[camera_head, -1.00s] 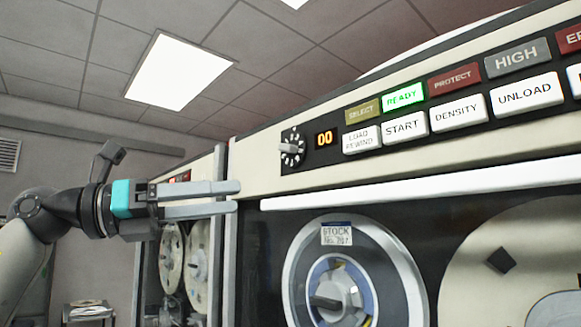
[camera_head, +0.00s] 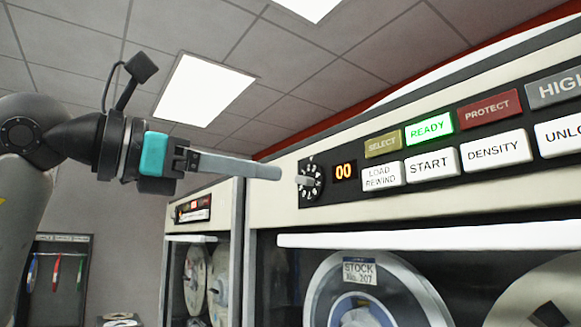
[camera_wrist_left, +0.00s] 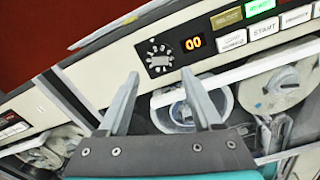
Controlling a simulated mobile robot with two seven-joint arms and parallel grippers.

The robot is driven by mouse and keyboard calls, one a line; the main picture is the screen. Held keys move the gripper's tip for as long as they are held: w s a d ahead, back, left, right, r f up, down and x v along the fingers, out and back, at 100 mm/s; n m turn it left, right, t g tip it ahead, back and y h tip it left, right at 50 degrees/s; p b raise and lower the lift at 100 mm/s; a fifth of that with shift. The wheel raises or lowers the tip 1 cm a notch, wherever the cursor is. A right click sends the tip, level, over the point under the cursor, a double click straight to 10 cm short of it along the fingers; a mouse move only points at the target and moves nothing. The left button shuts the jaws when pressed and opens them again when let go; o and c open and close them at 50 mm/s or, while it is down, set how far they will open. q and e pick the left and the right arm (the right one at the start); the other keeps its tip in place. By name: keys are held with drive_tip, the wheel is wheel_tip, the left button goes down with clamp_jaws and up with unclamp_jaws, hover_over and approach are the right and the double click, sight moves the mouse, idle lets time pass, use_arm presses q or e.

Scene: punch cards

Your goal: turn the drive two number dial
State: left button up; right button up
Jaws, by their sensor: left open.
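The drive number dial (camera_head: 311,181) is a black round knob with white marks and a light grey pointer grip, on the black strip of the tape drive's cream front panel. An orange "00" display (camera_head: 343,172) sits just right of it. My left gripper (camera_head: 279,172) comes in from the left, its fingertips close to the dial's left side in the head view. In the left wrist view, the dial (camera_wrist_left: 159,57) lies ahead, between and beyond the two spread fingers (camera_wrist_left: 160,82), with nothing between them. The right gripper is not in view.
Buttons run right of the display: SELECT (camera_head: 382,144), lit green READY (camera_head: 428,129), PROTECT (camera_head: 489,109), and white LOAD REWIND (camera_head: 382,176). A tape reel (camera_head: 360,287) sits below. Another drive (camera_head: 193,211) stands to the left, and a rack (camera_head: 57,270) farther left.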

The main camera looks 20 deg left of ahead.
sight(300, 177)
use_arm(q)
drive_tip(key=p+x, duration=0.1)
drive_tip(key=x, duration=0.5)
drive_tip(key=shift+w+d, duration=0.2)
drive_tip(key=shift+w, duration=0.1)
clamp_jaws()
